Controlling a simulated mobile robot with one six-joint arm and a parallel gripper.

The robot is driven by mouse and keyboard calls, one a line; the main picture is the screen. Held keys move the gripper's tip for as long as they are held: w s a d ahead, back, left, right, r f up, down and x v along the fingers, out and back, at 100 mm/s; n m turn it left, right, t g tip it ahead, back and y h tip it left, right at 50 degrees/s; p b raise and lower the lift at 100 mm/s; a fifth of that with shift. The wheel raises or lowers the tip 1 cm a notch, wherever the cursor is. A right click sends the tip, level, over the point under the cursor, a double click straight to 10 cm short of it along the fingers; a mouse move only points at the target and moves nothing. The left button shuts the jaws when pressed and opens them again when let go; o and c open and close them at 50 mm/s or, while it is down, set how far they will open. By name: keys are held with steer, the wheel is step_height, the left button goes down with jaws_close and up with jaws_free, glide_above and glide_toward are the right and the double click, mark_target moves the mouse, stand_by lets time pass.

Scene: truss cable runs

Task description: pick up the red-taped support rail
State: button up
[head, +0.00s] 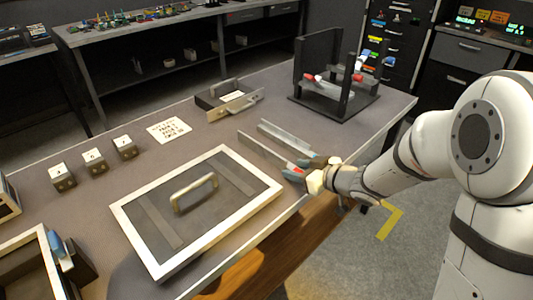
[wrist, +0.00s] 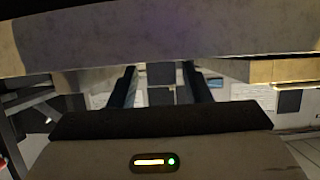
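Two thin grey support rails lie side by side near the table's right edge in the head view. The nearer rail (head: 262,151) has a red patch (head: 298,171) near its right end, by my gripper. The other rail (head: 287,137) lies just behind it. My gripper (head: 308,170) is at the right ends of the rails, and its fingers partly hide them. In the wrist view my gripper (wrist: 160,83) shows two dark fingers apart, with a gap between them. No red tape shows there, and I cannot tell whether a finger touches a rail.
A framed panel (head: 140,236) with a handle (head: 194,191) lies in front of the rails. A metal tray (head: 245,108) and a black upright stand (head: 313,60) are behind them. Small blocks (head: 62,177) and a printed card (head: 169,130) lie left. The table middle has free room.

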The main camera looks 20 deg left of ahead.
jaws_close()
steer(key=shift+r, duration=0.15)
step_height(320, 180, up, 10)
steer(key=p, duration=0.4)
